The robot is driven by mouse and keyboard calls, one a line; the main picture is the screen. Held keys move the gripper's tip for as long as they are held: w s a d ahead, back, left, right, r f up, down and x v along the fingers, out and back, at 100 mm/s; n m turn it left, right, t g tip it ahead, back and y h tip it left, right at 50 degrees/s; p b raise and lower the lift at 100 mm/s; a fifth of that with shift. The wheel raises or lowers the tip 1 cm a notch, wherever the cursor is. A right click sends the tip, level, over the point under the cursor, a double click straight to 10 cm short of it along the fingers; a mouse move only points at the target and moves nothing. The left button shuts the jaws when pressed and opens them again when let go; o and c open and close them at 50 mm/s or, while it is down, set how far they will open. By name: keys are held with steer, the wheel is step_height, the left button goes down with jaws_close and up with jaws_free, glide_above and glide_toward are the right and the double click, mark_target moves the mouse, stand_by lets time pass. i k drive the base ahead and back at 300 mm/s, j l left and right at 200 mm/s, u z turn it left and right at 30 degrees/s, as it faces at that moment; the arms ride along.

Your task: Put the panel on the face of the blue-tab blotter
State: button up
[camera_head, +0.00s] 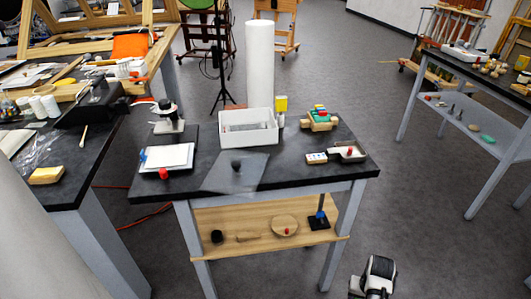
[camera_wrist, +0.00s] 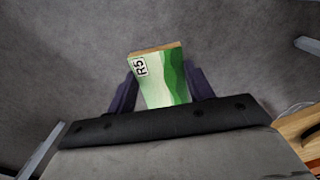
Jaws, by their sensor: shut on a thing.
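The panel (camera_wrist: 162,82) is a small block with a green and white wavy face, a tan edge and an "R5" label. In the wrist view my gripper (camera_wrist: 163,88) is shut on it, with one dark finger on each side. In the head view my gripper (camera_head: 376,291) is at the bottom, right of the table's front, over the floor; the panel cannot be made out there. The blotter (camera_head: 168,157) is a white pad on a dark board at the table's left, with a small blue tab at its left edge. Its face looks bare.
A red knob (camera_head: 163,174) stands at the blotter's front edge. A white bin (camera_head: 248,128), a clear sheet (camera_head: 232,178) with a dark knob, and a small tray (camera_head: 347,152) share the dark table (camera_head: 290,172). A wooden shelf (camera_head: 258,244) is below.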

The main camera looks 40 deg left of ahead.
mark_target(168, 155)
steer(key=k+j+z, duration=0.1)
steer(key=j, duration=0.3)
steer(key=k+j+z, duration=0.1)
steer(key=j, duration=0.3)
steer(key=k+j, duration=0.3)
steer(key=k+j+z, duration=0.15)
steer(key=j, duration=0.35)
steer(key=k+j, duration=0.2)
steer(key=j, duration=0.2)
steer(key=k+j, duration=0.2)
steer(key=j, duration=0.15)
steer(key=k+j, duration=0.2)
steer(key=j, duration=0.2)
steer(key=k+j, duration=0.2)
steer(key=j, duration=0.15)
